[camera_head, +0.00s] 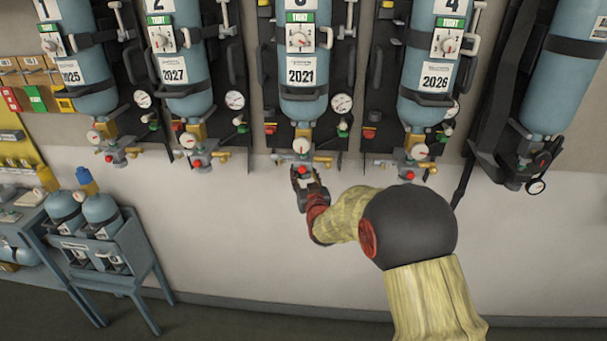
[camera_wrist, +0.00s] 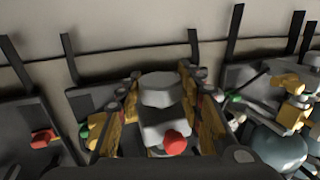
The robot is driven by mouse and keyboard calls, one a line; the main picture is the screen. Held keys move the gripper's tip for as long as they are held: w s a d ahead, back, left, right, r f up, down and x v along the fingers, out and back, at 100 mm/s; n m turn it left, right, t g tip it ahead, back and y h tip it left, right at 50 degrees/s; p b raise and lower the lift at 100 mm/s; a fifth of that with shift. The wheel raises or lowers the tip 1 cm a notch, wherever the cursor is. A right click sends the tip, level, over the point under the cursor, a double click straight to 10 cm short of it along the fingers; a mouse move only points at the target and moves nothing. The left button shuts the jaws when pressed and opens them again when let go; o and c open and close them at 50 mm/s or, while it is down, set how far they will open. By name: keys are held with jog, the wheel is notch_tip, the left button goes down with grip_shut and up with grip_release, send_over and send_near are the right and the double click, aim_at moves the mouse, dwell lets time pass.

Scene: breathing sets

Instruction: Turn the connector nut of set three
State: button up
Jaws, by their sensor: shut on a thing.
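Set three (camera_head: 302,60) is a blue cylinder with a "3" label, a TIGHT tag and a 2021 label, hung upright on a dark backplate. My gripper (camera_head: 304,176) reaches up to the valve fitting at its lower end. In the wrist view my gripper (camera_wrist: 162,105) has its yellow-padded fingers on either side of a grey connector nut (camera_wrist: 160,90), shut on it. A red knob (camera_wrist: 174,143) shows on the fitting below the nut. In the head view the nut is largely hidden by the fingers.
Set two (camera_head: 182,70) hangs to the left and set four (camera_head: 430,70) to the right, each with protruding valves and gauges. A blue rack (camera_head: 108,275) with small cylinders stands at lower left. The wall (camera_head: 240,225) below the sets is bare.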

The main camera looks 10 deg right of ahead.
jog(key=shift+a+m+h, duration=0.1)
jog(key=shift+m+h, duration=0.3)
